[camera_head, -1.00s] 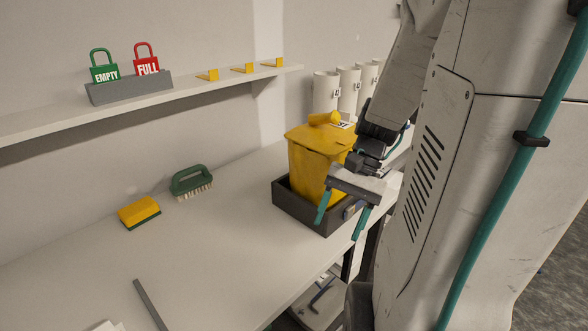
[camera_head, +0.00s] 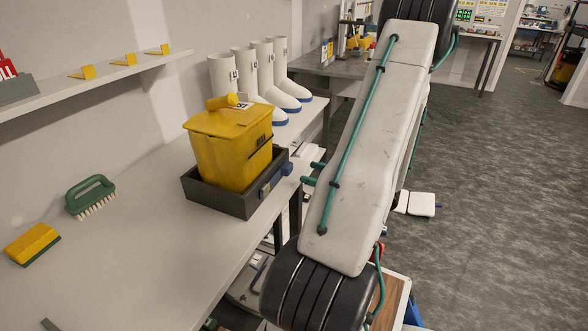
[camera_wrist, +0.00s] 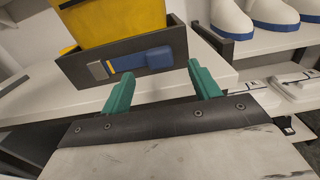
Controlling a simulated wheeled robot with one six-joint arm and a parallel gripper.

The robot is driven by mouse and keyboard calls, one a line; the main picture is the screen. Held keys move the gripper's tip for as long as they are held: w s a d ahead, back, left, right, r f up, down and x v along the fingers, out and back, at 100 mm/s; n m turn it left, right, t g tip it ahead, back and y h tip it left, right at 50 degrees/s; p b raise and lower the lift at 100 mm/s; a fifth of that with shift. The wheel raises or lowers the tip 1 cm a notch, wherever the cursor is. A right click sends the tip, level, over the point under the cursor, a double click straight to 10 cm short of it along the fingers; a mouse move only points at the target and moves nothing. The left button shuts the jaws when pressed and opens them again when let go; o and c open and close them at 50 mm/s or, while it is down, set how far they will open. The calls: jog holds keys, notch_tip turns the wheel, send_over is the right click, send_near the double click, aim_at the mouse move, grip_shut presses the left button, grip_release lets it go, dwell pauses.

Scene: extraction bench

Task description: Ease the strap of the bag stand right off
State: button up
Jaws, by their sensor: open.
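The bag stand is a dark grey open box (camera_head: 225,203) on the bench, holding a yellow lidded bag (camera_head: 228,155). A blue strap (camera_head: 272,183) lies across its right-hand face. In the wrist view the strap (camera_wrist: 128,63) runs across the dark front wall (camera_wrist: 75,72), with a grey metal piece at its left end and a wider blue end at its right. My gripper (camera_wrist: 158,82) is open and empty, its teal fingers pointing toward the strap with a gap before it.
White boots (camera_head: 262,75) stand behind the stand. A green brush (camera_head: 90,197) and a yellow sponge (camera_head: 32,244) lie on the bench at left. A shelf with yellow hooks (camera_head: 125,60) runs along the wall. The bench's front edge is close to the stand.

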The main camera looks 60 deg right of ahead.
aim_at(291, 167)
jog(key=w, duration=0.6)
jog(key=shift+w+a, duration=0.3)
jog(key=shift+a, duration=0.05)
